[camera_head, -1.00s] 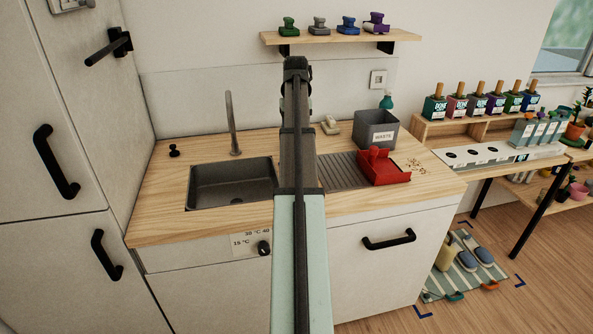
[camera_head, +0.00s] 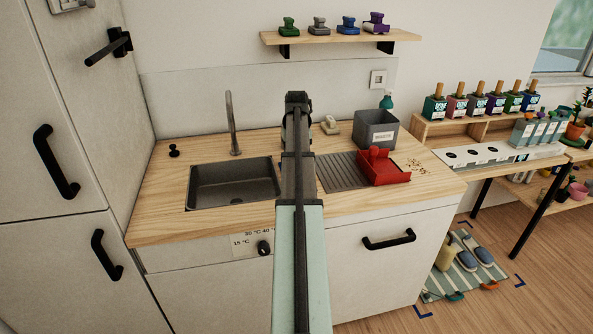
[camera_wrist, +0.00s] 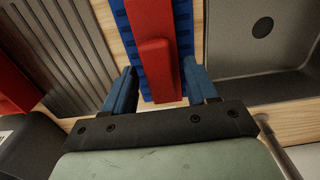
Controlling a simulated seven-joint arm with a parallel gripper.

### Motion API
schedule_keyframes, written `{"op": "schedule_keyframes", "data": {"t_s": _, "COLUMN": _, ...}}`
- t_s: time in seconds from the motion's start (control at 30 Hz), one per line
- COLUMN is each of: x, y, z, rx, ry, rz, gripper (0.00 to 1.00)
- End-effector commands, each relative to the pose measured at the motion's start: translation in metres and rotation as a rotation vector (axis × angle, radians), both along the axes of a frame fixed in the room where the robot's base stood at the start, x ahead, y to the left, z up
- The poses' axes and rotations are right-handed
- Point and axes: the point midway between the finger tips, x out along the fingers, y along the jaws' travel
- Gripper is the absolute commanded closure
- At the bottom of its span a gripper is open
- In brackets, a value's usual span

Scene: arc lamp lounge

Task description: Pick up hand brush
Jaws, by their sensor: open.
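The hand brush (camera_wrist: 155,50) shows in the wrist view, with a red back and handle and blue bristles along its sides. It lies on the wooden counter between the sink and the ribbed drainboard. My gripper (camera_wrist: 158,72) is open, with one blue finger on each side of the brush's near end. The fingers look apart from the brush, though the height between them is hard to judge. In the head view my arm covers the brush and the gripper's fingers.
The sink (camera_head: 233,184) lies left of my arm. A red dustpan (camera_head: 396,177) sits right of the drainboard (camera_head: 341,172), near scattered crumbs (camera_head: 417,166). A grey bin (camera_head: 376,131) and a pale block-like object (camera_head: 330,126) stand behind. A shelf (camera_head: 330,37) hangs above.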

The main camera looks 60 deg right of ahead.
Motion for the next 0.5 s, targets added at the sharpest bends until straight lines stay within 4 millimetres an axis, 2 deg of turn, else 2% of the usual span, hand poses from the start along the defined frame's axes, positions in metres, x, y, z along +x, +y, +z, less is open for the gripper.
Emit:
{"op": "schedule_keyframes", "data": {"t_s": 0.1, "x": -0.0001, "y": 0.0004, "z": -0.0103, "rx": 0.001, "ry": 0.001, "rz": 0.0, "gripper": 0.43}}
{"op": "schedule_keyframes", "data": {"t_s": 0.33, "x": 0.0001, "y": 0.0001, "z": -0.0108, "rx": 0.0, "ry": 0.0, "rz": 0.0, "gripper": 0.44}}
{"op": "schedule_keyframes", "data": {"t_s": 0.5, "x": 0.0001, "y": 0.0001, "z": -0.0107, "rx": 0.0, "ry": 0.0, "rz": 0.0, "gripper": 0.6}}
